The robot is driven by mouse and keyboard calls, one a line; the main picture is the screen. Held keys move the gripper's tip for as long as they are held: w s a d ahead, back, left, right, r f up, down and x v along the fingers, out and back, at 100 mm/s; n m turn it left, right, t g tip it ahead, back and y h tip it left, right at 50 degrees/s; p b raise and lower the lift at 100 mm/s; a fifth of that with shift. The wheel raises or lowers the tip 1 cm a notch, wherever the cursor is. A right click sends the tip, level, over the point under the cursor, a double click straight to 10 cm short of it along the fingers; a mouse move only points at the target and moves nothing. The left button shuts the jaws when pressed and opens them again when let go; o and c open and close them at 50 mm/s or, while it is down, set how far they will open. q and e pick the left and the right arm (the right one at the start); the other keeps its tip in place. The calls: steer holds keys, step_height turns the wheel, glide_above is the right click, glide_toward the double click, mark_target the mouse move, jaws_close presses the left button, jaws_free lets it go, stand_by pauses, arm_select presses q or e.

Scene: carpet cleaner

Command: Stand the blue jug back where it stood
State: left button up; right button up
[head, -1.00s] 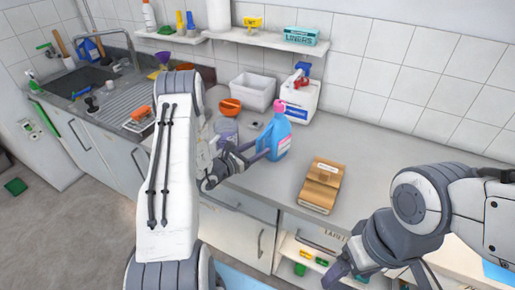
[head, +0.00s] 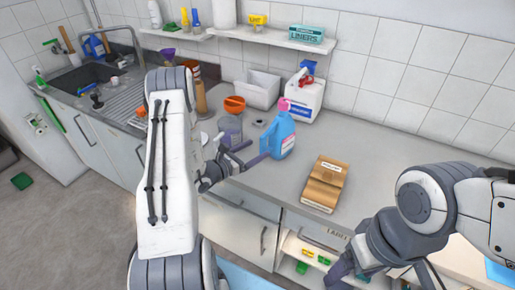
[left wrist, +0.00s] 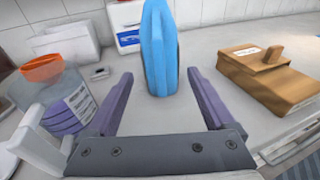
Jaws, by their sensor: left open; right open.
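The blue jug (head: 279,137) with a pink cap stands upright on the counter, in front of a white canister. In the left wrist view the jug (left wrist: 159,50) is ahead of the fingers, roughly midway between them, with its top cut off by the frame. My left gripper (head: 246,154) is open and empty just in front of the jug, at its left in the head view; the fingers (left wrist: 158,105) show apart in the left wrist view. My right gripper (head: 350,276) is low at the counter's front, partly hidden by its own arm.
A clear tub with a label (head: 230,127) and an orange lid or funnel (head: 235,103) stand left of the jug. A white bin (head: 263,89) and white canister (head: 305,97) stand behind. The counter right of the packet is clear.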

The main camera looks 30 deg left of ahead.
arm_select(q)
steer(key=v, duration=0.3)
steer(key=shift+s, duration=0.2)
stand_by(0.6)
